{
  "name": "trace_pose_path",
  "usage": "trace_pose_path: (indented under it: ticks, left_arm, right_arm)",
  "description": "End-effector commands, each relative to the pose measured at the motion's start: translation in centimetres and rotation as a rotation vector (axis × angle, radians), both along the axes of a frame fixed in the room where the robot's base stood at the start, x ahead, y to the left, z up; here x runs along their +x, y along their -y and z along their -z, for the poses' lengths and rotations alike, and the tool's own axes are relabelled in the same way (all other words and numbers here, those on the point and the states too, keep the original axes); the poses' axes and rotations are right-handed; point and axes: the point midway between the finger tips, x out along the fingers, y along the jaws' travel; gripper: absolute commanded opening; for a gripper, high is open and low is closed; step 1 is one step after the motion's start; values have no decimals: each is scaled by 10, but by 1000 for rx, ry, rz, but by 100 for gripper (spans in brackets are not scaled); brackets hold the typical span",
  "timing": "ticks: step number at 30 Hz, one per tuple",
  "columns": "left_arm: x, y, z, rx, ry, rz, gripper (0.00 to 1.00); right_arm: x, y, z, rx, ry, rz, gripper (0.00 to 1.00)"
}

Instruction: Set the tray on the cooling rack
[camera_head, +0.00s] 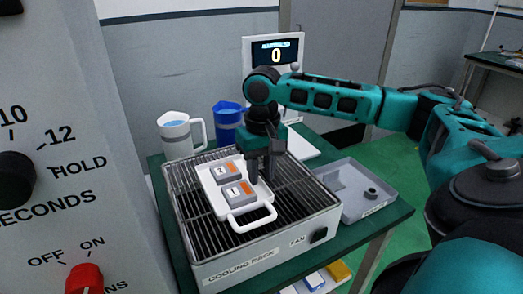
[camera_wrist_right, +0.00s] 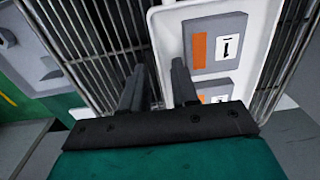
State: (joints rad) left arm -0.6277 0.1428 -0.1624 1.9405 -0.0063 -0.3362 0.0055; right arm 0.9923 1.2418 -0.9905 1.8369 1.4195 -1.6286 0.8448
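The white tray (camera_head: 211,186) lies on the wire grid of the cooling rack (camera_head: 300,205), with a loop handle towards the front. Two grey blocks with orange and white labels, one block (camera_head: 223,172) and another block (camera_head: 238,194), sit in it. My right gripper (camera_head: 262,176) points down at the tray's right edge. In the right wrist view its fingers (camera_wrist_right: 160,68) are apart, one over the tray (camera_wrist_right: 171,42) and one over the rack's bars (camera_wrist_right: 105,45). Whether they touch the rim is unclear. My left gripper is out of view.
A white mug (camera_head: 176,138) and a blue mug (camera_head: 227,125) stand behind the rack. A display unit (camera_head: 273,53) stands at the back. A grey bin (camera_head: 352,190) is right of the rack. A control panel (camera_head: 60,150) fills the left.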

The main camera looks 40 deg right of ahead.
Motion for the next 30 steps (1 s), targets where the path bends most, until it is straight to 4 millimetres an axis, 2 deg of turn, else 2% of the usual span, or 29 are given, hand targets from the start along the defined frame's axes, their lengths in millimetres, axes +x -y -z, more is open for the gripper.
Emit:
trace_pose_path:
  ticks: [9, 15, 21, 30]
  left_arm:
    - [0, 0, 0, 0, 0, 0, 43]
    - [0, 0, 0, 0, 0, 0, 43]
    - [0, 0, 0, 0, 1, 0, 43]
    - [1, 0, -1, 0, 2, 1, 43]
  right_arm:
    - [1, 1, -66, 1, 7, 0, 29]
    - [0, 2, -100, 1, 3, 0, 29]
    - [0, 2, -114, 1, 1, -1, 29]
    - [-1, 2, -115, 0, 1, -1, 29]
